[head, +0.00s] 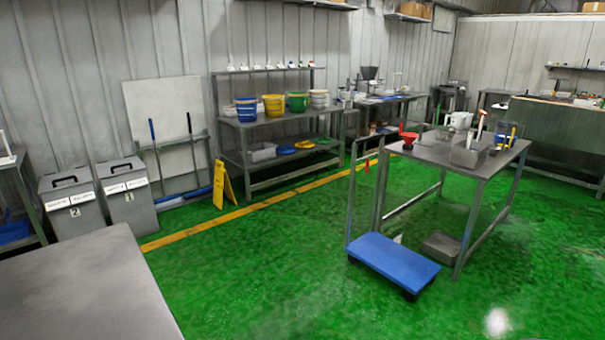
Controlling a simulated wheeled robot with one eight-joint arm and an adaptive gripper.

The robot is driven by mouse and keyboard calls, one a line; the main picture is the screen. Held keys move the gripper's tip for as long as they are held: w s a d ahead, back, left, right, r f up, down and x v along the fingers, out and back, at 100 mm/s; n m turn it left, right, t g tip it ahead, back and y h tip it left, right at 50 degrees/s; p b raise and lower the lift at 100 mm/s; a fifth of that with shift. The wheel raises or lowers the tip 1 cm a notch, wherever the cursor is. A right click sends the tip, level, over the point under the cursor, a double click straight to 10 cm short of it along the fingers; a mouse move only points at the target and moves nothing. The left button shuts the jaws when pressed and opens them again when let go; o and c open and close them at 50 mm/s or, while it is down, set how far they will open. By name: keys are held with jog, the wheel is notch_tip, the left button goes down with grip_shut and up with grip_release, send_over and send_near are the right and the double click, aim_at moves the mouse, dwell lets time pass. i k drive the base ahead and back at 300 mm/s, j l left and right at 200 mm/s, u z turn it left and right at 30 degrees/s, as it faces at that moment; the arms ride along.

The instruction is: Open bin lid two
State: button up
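Bin two (75,214) is a grey bin at the left by the wall, with a white label and the number 2 on its front. Its lid (65,183) is grey with a dark handle and lies closed on top. Bin one (131,207), alike and marked 1, stands just to its right, its lid (121,170) also closed. My gripper is not in the head view.
A grey metal table (85,290) fills the lower left in front of the bins. A yellow floor sign (223,186) stands right of them. A blue trolley (393,262) stands by a steel table (475,165) at the right. The green floor (270,270) between is clear.

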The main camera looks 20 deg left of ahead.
aim_at(65, 176)
jog(key=i+u, duration=0.25)
jog(key=i, duration=0.25)
jog(key=i+u, duration=0.2)
jog(key=i, duration=0.25)
jog(key=i+l+u, duration=0.1)
jog(key=i+u, duration=0.15)
jog(key=i, duration=0.25)
jog(key=i+l+u, duration=0.2)
jog(key=i, duration=0.25)
jog(key=i+j+u, duration=0.25)
jog(key=i+u, duration=0.15)
jog(key=i, duration=0.3)
jog(key=i+u, duration=0.45)
jog(key=i, duration=0.2)
jog(key=i+l+u, duration=0.2)
jog(key=i+u, duration=0.2)
jog(key=i, duration=0.3)
jog(key=i+j+u, duration=0.1)
jog(key=i, duration=0.5)
jog(key=i+j+u, duration=0.1)
jog(key=i, duration=0.45)
